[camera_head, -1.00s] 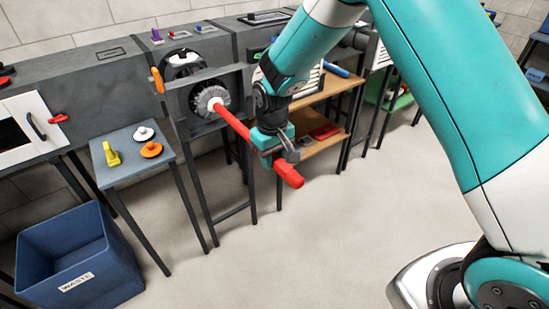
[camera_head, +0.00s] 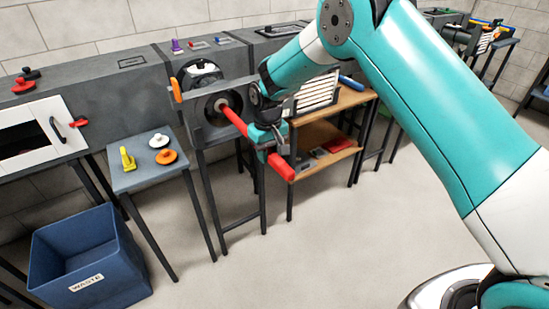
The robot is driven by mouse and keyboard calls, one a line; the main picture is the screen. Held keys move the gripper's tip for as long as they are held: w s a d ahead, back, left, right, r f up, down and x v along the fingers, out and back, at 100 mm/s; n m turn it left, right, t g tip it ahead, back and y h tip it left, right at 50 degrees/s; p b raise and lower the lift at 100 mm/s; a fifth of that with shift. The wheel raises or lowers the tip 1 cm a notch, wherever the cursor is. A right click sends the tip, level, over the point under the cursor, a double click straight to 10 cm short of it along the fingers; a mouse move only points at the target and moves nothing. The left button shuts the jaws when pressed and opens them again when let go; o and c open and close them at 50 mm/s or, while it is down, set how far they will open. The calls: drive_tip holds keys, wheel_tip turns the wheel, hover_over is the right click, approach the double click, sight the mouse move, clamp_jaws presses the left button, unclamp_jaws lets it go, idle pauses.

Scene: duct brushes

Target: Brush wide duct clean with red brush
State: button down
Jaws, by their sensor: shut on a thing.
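The red brush (camera_head: 280,167) has a long red handle that slants from the lower right up to the round opening of a grey duct (camera_head: 194,133). Its handle runs into the opening, and the bristle head is mostly hidden inside, with only a pale hub showing at the mouth. My gripper (camera_head: 266,139) is shut on the red handle between the thick grip end and the duct, a short way outside the opening. An orange lever (camera_head: 176,90) stands at the left of the duct's frame.
A small grey table (camera_head: 150,180) holds a yellow piece (camera_head: 128,158), a white knob (camera_head: 159,141) and an orange knob (camera_head: 166,156). A blue waste bin (camera_head: 88,262) stands on the floor. A wooden shelf (camera_head: 318,133) is right of the duct. The front floor is clear.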

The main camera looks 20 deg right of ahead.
sight(285, 166)
drive_tip(key=shift+w+a+b, duration=0.15)
drive_tip(key=shift+w+a, duration=0.3)
drive_tip(key=shift+w, duration=0.95)
drive_tip(key=shift+w+a+b, duration=0.1)
drive_tip(key=shift+w+a, duration=0.35)
drive_tip(key=shift+w, duration=0.9)
drive_tip(key=shift+w+a+b, duration=0.15)
drive_tip(key=shift+w+a, duration=0.3)
drive_tip(key=shift+w, duration=0.95)
drive_tip(key=shift+s+d+r+p, duration=0.1)
drive_tip(key=shift+s+d+p, duration=0.15)
drive_tip(key=shift+s, duration=0.45)
drive_tip(key=shift+s+d+p, duration=0.2)
drive_tip(key=shift+s+p, duration=0.05)
drive_tip(key=shift+s, duration=0.45)
drive_tip(key=shift+s+d+r+p, duration=0.1)
drive_tip(key=shift+s+d+p, duration=0.15)
drive_tip(key=shift+s, duration=0.45)
drive_tip(key=shift+s+d+f+p, duration=0.1)
drive_tip(key=shift+s+d+p, duration=0.45)
drive_tip(key=shift+s, duration=1.4)
drive_tip(key=shift+s+d+p, duration=0.25)
drive_tip(key=shift+s+d, duration=0.5)
drive_tip(key=shift+s, duration=1.25)
drive_tip(key=shift+s+d+f+p, duration=0.1)
drive_tip(key=shift+s+d+p, duration=0.45)
drive_tip(key=shift+s, duration=1.4)
drive_tip(key=shift+d, duration=0.1)
drive_tip(key=shift+w, duration=0.1)
